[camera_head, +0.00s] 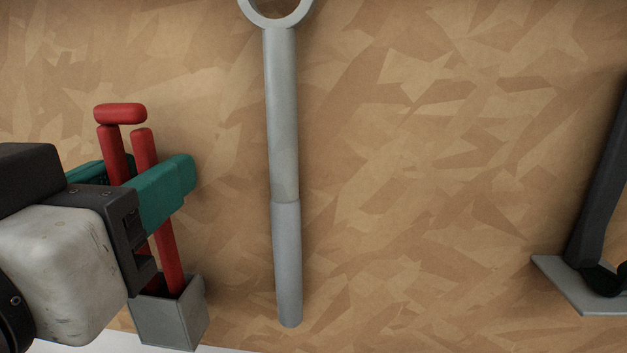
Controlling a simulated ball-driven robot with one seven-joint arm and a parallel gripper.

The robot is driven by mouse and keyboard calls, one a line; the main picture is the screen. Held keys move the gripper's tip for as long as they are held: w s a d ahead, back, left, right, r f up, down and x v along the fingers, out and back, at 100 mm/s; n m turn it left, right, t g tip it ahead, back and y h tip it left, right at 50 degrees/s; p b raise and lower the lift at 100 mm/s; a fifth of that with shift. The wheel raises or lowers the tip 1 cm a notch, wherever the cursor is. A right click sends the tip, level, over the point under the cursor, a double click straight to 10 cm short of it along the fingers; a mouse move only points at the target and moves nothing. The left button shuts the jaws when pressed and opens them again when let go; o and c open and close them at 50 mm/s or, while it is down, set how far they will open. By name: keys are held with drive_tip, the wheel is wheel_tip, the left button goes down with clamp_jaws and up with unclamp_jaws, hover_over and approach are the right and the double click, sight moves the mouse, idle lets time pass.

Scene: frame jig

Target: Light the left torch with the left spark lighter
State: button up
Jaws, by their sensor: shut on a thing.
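A red tool with two long bars and a short red piece across the top (119,114) stands in a small grey box (167,322) at the lower left; it looks like the spark lighter. My gripper (138,180) reaches in from the left, its teal fingers shut on the red bars above the box. The lower ends of the bars are inside the box and hidden. No flame shows. I cannot tell for sure which thing is the left torch.
A long grey rod with a ring at its top (283,140) lies on the brown patterned board right of my gripper. A black bent part (606,190) stands on a grey plate (575,290) at the right edge. The board between them is clear.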

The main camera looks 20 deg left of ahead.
sight(112, 114)
drive_tip(key=shift+s+r+p, duration=0.15)
drive_tip(key=shift+r+p, duration=1.75)
drive_tip(key=shift+r, duration=0.65)
drive_tip(key=shift+s+f, duration=0.15)
drive_tip(key=shift+s, duration=0.05)
drive_tip(key=v, duration=1.1)
drive_tip(key=shift+s, duration=0.2)
idle(0.4)
